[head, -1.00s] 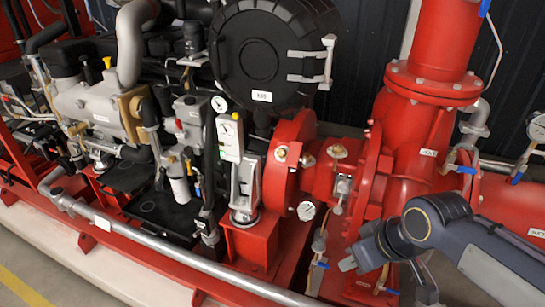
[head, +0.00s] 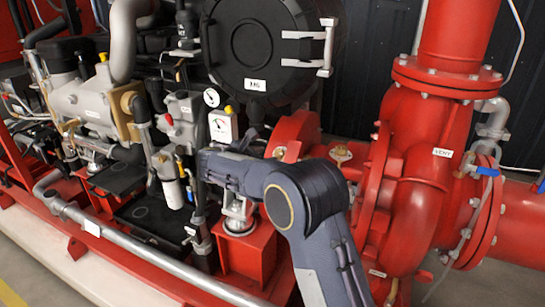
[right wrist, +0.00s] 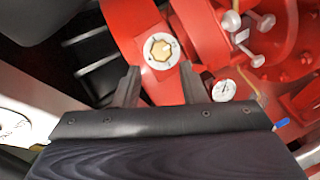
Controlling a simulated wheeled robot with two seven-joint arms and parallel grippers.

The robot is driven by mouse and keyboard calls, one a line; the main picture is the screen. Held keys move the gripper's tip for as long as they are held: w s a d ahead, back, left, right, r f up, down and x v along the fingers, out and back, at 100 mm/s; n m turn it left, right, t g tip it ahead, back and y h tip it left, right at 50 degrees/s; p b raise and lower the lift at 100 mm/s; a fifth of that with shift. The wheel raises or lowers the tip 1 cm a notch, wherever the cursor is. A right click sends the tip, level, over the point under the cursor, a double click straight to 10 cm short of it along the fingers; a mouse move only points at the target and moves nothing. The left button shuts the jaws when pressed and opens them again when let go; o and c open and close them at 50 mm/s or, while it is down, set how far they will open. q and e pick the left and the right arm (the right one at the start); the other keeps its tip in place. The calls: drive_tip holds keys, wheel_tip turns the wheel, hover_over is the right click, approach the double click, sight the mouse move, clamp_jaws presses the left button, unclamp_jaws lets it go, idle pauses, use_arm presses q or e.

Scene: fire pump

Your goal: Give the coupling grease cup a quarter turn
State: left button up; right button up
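The coupling grease cup, a brass hexagonal cap on a round white marked plate (right wrist: 160,49), sits on a red coupling guard in the right wrist view. In the head view the brass cup (head: 279,152) shows just above my right forearm. My right gripper (right wrist: 160,67) is open and empty. Its two fingers point toward the cup, one on either side of the plate's lower part, and appear short of it. In the head view my right arm reaches left across the coupling and the fingertips cannot be made out. My left gripper is not in view.
A second brass fitting (head: 340,153) stands right of the cup. A pressure gauge (right wrist: 223,90) and silver knobs (right wrist: 231,21) are to the right in the wrist view. A red pump casing (head: 420,175) stands right. A grey pipe (head: 150,262) runs along the front.

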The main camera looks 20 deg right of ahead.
sight(278, 153)
drive_tip(key=x, duration=0.7)
drive_tip(key=c, duration=0.7)
